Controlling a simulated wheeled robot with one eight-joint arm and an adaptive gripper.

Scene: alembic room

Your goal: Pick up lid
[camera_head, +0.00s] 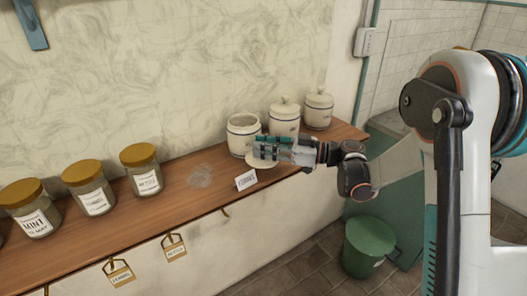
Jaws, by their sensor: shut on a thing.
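The lid (259,162) is a pale cream disc held on edge or tilted at the tip of my gripper (262,152), in front of the white jars. My gripper is shut on it, and its fingers hide part of the lid. A white jar (241,132) with a blue band stands open, with no lid on it, just behind my gripper. Two similar jars, a middle one (284,119) and a right one (319,109), have their lids on.
The jars stand on a wooden shelf (195,204) along the wall. Several glass jars with yellow lids, one labelled mint (37,222), stand at left. A small white card (246,180) stands near the shelf's front edge. A green bin (368,247) is on the floor.

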